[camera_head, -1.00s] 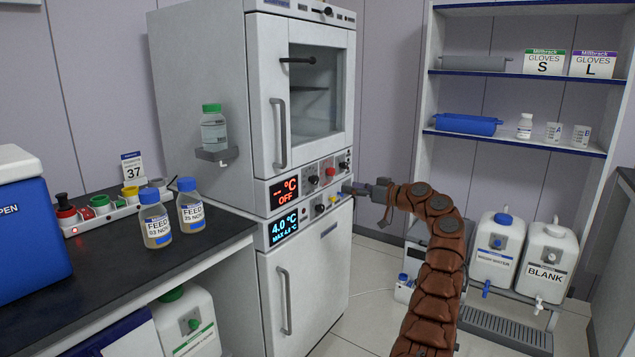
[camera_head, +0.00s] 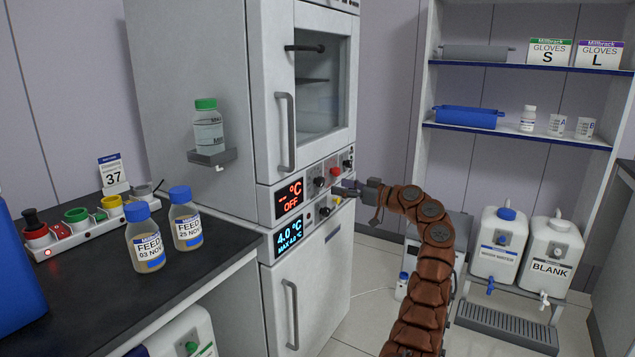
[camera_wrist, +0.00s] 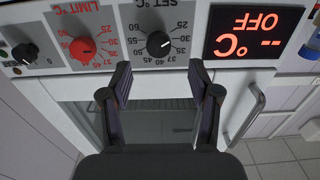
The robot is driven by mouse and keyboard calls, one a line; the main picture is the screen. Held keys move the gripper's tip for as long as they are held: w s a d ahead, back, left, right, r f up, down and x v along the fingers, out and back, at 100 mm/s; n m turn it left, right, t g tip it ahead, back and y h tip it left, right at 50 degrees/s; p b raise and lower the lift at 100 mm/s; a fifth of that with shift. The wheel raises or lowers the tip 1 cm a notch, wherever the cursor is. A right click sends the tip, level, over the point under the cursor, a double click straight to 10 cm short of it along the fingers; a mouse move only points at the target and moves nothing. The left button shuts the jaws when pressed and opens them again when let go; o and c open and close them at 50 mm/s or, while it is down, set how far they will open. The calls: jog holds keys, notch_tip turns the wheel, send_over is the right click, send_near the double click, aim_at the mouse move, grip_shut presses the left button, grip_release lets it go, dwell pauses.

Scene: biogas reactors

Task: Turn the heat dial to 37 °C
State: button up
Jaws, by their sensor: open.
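The heat dial is a black knob (camera_wrist: 158,43) marked SET °C on the incubator's upper panel. In the head view the knob (camera_head: 319,182) sits just right of the red display (camera_head: 289,199), which reads OFF; this display (camera_wrist: 255,32) also shows in the wrist view. My gripper (camera_wrist: 161,78) is open and empty, its fingertips in front of the dial and apparently apart from it.
A red LIMIT knob (camera_wrist: 82,48) and a small black knob (camera_wrist: 25,53) sit beside the dial. The incubator's door handle (camera_head: 285,132) is above the panel. A lower blue display (camera_head: 288,235) reads 4.0 °C. Feed bottles (camera_head: 145,238) stand on the left bench.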

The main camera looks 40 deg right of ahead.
aim_at(323, 183)
jog(key=shift+x, duration=3.5)
jog(key=shift+d, duration=0.1)
jog(key=shift+c, duration=0.4)
jog(key=c, duration=1.1)
jog(key=shift+m+b, duration=0.3)
